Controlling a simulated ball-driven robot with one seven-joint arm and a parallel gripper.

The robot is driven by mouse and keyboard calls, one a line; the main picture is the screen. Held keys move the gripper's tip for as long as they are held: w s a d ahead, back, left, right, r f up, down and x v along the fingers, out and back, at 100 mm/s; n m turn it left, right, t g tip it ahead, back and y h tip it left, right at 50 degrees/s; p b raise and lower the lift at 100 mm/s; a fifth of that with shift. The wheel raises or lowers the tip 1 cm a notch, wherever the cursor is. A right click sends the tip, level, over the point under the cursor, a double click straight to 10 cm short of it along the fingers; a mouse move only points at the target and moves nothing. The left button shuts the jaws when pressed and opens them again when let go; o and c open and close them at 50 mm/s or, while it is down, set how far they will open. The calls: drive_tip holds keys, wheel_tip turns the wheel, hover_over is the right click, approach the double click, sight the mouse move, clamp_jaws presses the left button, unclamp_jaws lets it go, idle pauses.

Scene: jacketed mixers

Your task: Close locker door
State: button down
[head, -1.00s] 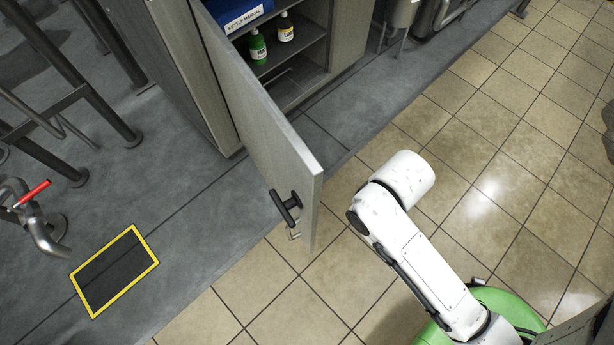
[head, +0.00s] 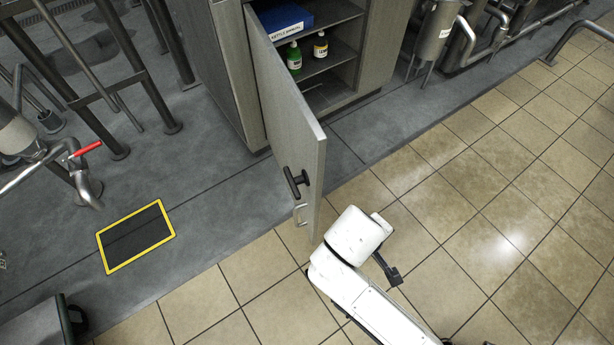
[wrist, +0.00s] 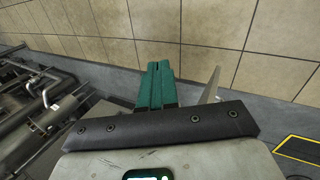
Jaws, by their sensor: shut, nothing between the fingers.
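The grey locker door (head: 283,105) stands open in the head view, swung out from the locker (head: 213,70) toward the tiled floor. A black T-shaped handle (head: 297,183) and a small metal latch (head: 299,215) are near its free end. The white end of my arm appears just right of and below that free end; I cannot tell whether they touch. In the wrist view, my gripper's green fingers (wrist: 157,84) are together and empty.
Inside the locker are a blue kettle manual (head: 283,20), a green bottle (head: 294,58) and a dark bottle with a yellow-white label (head: 320,45). A yellow-edged dark panel (head: 136,237) lies on the grey floor at left. Pipes stand behind. The tiled floor at right is clear.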

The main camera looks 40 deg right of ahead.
drive_tip(key=w+a+r+n+t+h+p, duration=0.3)
drive_tip(key=w+a+r+t+h, duration=0.2)
drive_tip(key=a+r, duration=0.5)
drive_tip(key=w+a+r+n+t+h+p, duration=0.25)
drive_tip(key=w+a+r+t+h, duration=0.35)
drive_tip(key=a, duration=0.5)
drive_tip(key=g+y, duration=0.1)
approach(314, 158)
drive_tip(key=w, duration=0.4)
drive_tip(key=shift+s+d+b, duration=0.2)
drive_tip(key=shift+d+b, duration=0.1)
drive_tip(key=shift+d, duration=0.9)
drive_tip(key=shift+s+d+b, duration=0.15)
drive_tip(key=shift+d+b, duration=0.1)
drive_tip(key=shift+d, duration=0.95)
